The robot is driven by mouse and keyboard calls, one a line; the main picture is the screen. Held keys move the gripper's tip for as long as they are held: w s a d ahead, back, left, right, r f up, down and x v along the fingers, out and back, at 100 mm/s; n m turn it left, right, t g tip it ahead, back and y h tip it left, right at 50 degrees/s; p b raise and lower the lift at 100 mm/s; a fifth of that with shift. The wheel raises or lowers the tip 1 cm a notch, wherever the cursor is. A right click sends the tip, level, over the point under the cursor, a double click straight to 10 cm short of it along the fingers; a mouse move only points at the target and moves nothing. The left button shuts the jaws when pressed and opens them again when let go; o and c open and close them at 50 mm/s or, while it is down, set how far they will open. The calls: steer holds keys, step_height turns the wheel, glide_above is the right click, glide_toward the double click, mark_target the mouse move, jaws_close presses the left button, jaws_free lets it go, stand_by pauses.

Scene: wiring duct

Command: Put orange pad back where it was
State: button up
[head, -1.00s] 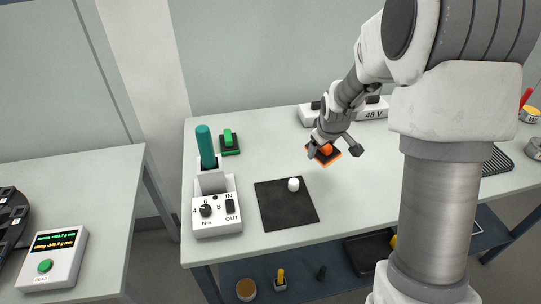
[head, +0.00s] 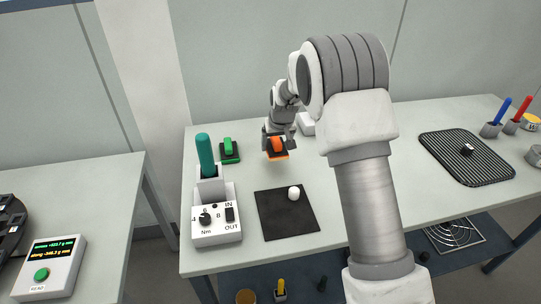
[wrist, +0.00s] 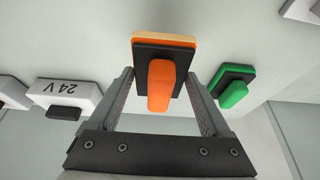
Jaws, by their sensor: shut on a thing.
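The orange pad (head: 277,150) has an orange handle on a black plate with an orange layer beneath. It is at the back of the table, right of a similar green pad (head: 230,150). My gripper (head: 276,138) is shut on it. In the wrist view the orange pad (wrist: 160,82) sits between the two fingers of my gripper (wrist: 161,92), which press the plate's sides. The green pad (wrist: 232,88) shows to its right there. The orange pad appears held just above the table; the exact gap is hard to tell.
A torque box with a teal-handled driver (head: 206,155) stands at the left. A box marked 24 V (wrist: 62,95) is near the pad. A ribbed tray (head: 466,158) lies right. Bare tabletop surrounds the pad.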

mark_target(270, 164)
steer(key=shift+w+a+f, duration=0.2)
steer(key=shift+a+f, duration=0.3)
steer(key=shift+a, duration=0.35)
steer(key=shift+f, duration=2.05)
steer(key=shift+f, duration=0.1)
steer(key=o, duration=1.2)
